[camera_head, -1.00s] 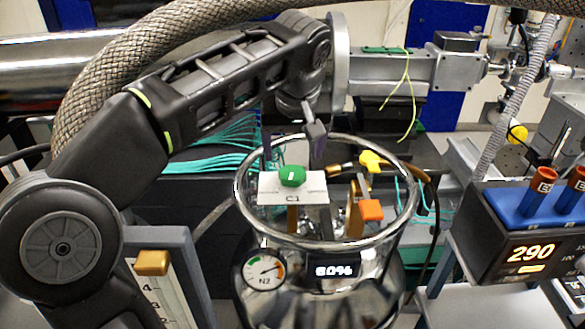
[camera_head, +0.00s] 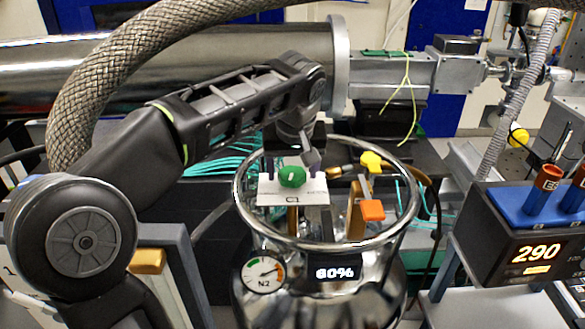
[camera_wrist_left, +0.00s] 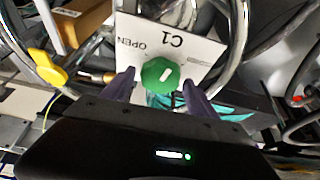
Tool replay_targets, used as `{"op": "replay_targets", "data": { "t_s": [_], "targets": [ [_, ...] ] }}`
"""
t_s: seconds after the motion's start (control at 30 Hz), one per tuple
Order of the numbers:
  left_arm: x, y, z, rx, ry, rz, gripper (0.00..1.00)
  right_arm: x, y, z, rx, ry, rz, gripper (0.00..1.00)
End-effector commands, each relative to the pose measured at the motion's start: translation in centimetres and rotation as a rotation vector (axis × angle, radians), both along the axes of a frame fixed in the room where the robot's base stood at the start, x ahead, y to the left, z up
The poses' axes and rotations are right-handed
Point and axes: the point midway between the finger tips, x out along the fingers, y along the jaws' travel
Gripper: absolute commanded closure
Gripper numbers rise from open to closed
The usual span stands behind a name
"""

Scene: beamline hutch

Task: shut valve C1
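Valve C1 is a green round knob (camera_head: 292,177) with a white mark, on a white plate (camera_head: 290,196) lettered C1. In the left wrist view the knob (camera_wrist_left: 160,76) shows its mark slanted, with OPEN on the plate (camera_wrist_left: 190,50) beside it. My left gripper (camera_head: 308,158) is just behind and right of the knob in the head view. In the left wrist view its fingers (camera_wrist_left: 159,80) are open on either side of the knob, with a small gap each side. Contact cannot be told. My right gripper is not in view.
The plate sits inside the round steel rim (camera_head: 385,235) of a shiny vessel with an N2 gauge (camera_head: 263,273) and a 60% display (camera_head: 334,273). A yellow knob (camera_head: 371,161) and an orange block (camera_head: 372,210) are right of the valve. A braided hose (camera_head: 95,85) arches overhead.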

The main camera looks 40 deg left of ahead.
Motion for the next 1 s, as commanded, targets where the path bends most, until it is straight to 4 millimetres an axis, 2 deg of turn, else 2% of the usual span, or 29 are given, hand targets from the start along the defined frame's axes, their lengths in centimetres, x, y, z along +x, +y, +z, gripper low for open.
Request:
{"op": "replay_targets", "data": {
  "t_s": [0.07, 0.63, 1.0],
  "targets": [
    [-0.01, 0.0, 0.02, 0.0, 0.0, 0.0, 0.39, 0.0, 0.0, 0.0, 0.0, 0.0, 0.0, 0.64],
    [-0.01, -0.02, 0.04, 0.0, 0.0, 0.0, 0.86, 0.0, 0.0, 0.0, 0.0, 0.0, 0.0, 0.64],
    [-0.03, 0.02, 0.03, -0.002, -0.002, -0.041, 0.86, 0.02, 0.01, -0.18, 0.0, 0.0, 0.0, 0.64]
  ]
}}
